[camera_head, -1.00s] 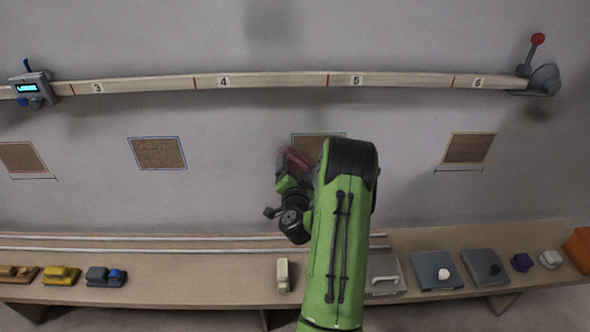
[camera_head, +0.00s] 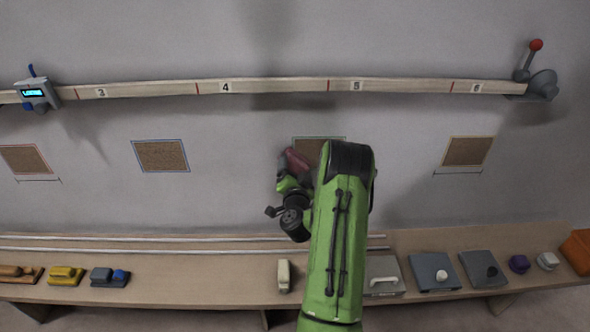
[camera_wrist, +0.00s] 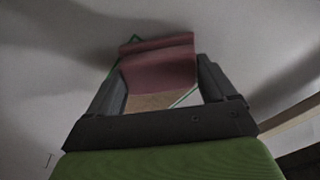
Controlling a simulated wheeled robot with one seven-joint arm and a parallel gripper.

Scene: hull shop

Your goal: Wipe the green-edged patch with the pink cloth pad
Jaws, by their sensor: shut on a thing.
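The green-edged patch (camera_head: 311,147) is a brown square on the grey wall, partly hidden behind my arm and the pad. My gripper (camera_wrist: 160,92) is shut on the pink cloth pad (camera_wrist: 158,65), which sits between its two dark fingers. In the wrist view the pad covers much of the patch (camera_wrist: 150,102), whose brown surface and green edge show around it. In the head view the pad (camera_head: 296,161) is at the patch's lower left. I cannot tell whether the pad touches the wall.
Other brown patches have a red (camera_head: 24,159), a blue (camera_head: 161,156) and a yellow edge (camera_head: 468,151). A numbered rail (camera_head: 290,87) runs above them. The bench (camera_head: 200,270) below holds several blocks and boxes, with a cream block (camera_head: 284,276) near my arm.

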